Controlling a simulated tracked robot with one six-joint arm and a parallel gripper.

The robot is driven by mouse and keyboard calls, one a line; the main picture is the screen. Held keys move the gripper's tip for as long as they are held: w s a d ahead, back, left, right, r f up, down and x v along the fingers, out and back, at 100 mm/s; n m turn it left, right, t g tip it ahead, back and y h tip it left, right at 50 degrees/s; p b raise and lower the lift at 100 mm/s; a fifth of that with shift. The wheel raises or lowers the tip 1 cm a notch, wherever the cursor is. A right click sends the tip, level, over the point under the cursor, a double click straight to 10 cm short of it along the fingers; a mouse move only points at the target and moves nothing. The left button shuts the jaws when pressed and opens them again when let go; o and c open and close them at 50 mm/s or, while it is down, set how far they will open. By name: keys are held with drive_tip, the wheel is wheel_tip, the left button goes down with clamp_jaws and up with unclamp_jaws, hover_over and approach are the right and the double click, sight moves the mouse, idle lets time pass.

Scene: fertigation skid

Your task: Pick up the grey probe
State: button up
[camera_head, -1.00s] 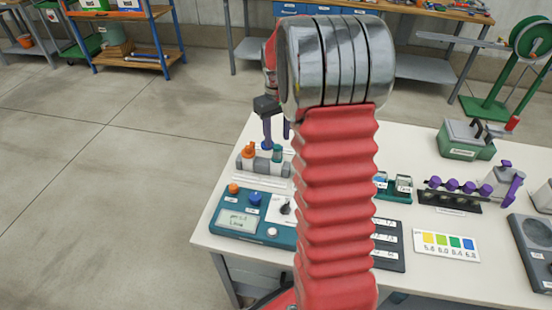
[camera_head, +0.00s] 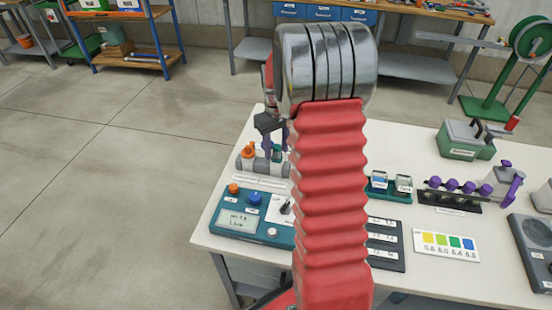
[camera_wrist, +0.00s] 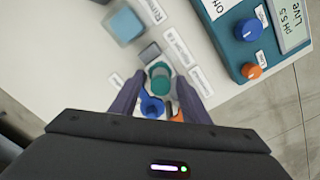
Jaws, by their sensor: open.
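My gripper (camera_head: 275,140) hangs above the left-hand holder on the table, its two purple fingers pointing down. In the wrist view my gripper (camera_wrist: 161,80) is open, with a round teal-topped piece (camera_wrist: 160,70) between or below the fingers. A small dark grey block (camera_wrist: 150,52) is just beyond that piece. A blue ring-shaped part (camera_wrist: 152,106) and a bit of orange lie nearer my wrist. In the head view the grey holder (camera_head: 258,168) carries an orange-topped piece (camera_head: 248,150) and a teal-topped piece (camera_head: 277,153). I cannot tell which piece is the grey probe; my arm hides some of this area.
The teal meter box (camera_head: 237,220) with knobs and a display stands in front of the holder. A colour chart (camera_head: 446,245), a rack of purple-capped vials (camera_head: 450,205) and a green-grey box (camera_head: 466,140) stand on the right. The floor left of the table is clear.

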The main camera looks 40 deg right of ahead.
drive_tip(key=shift+c, duration=0.7)
clamp_jaws()
